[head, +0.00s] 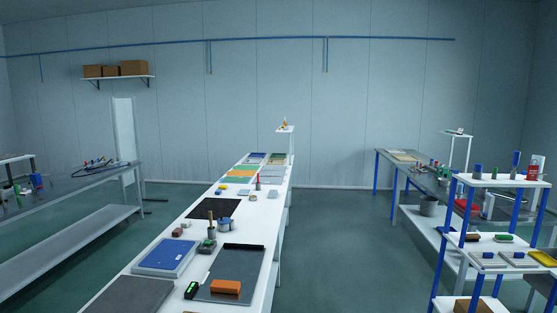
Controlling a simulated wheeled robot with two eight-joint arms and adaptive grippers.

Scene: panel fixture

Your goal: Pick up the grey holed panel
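No panel with clearly visible holes can be made out at this distance. Two flat dark grey pieces lie on the long white table (262,232). One grey sheet (240,262) is at the near right, with an orange block (226,287) on it. The other grey sheet (130,297) is at the near left, cut off by the bottom edge. I cannot tell whether either is the grey holed panel. Neither of my grippers is in view.
A blue panel in a pale frame (166,256), a black mat (213,208) and small tools crowd the table. A shelf rack (494,182) with blue posts stands at right. A grey bench (95,181) is at left. Green floor (330,250) is clear between table and rack.

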